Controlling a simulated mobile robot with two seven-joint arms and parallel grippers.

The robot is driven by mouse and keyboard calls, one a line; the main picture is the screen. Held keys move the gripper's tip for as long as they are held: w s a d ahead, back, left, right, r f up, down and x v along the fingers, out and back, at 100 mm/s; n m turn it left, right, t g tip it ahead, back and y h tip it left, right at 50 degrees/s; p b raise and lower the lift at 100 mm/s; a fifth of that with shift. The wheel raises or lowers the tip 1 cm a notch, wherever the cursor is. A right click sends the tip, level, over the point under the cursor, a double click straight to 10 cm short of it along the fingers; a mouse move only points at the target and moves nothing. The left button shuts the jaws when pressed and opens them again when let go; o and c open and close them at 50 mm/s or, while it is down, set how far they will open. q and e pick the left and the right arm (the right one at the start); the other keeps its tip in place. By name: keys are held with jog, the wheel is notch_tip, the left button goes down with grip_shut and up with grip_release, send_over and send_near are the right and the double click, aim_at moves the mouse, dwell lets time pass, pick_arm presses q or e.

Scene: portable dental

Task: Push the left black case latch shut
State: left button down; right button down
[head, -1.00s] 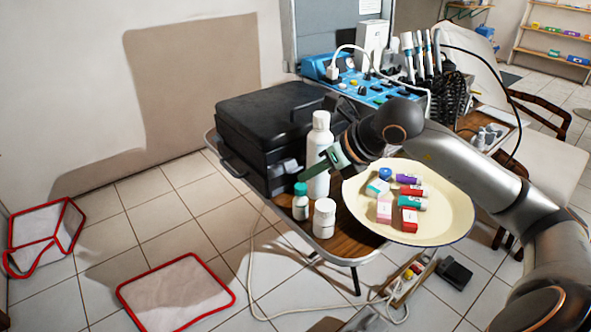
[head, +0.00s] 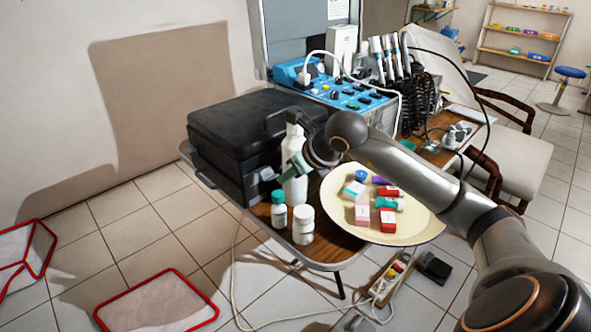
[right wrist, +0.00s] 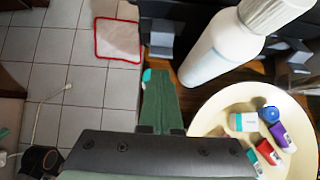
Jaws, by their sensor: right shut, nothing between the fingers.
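The black case (head: 232,135) lies closed-looking on the wooden table, its latch side facing the bottles. In the right wrist view a grey latch (right wrist: 161,44) shows on the case front at the upper left, and another latch part (right wrist: 300,60) at the upper right. My right gripper (head: 283,178) is shut and empty, its green fingers (right wrist: 160,92) pointing at the case front, just short of the left latch in the wrist picture. I cannot tell whether they touch. In the head view the gripper and white bottle hide part of the case front. My left gripper is out of view.
A tall white bottle (head: 294,160) stands close beside my right fingers. A teal-capped bottle (head: 279,212) and a white jar (head: 303,226) stand near the table edge. A cream plate (head: 345,215) with several small boxes lies under my right arm. A blue dental unit (head: 350,95) stands behind.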

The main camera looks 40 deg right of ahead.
aim_at(281, 191)
jog(key=x, duration=0.2)
jog(key=shift+w+f, duration=0.2)
jog(key=shift+f, duration=0.05)
jog(key=shift+w+f, duration=0.2)
jog(key=shift+f, duration=0.1)
jog(key=shift+w+f, duration=0.15)
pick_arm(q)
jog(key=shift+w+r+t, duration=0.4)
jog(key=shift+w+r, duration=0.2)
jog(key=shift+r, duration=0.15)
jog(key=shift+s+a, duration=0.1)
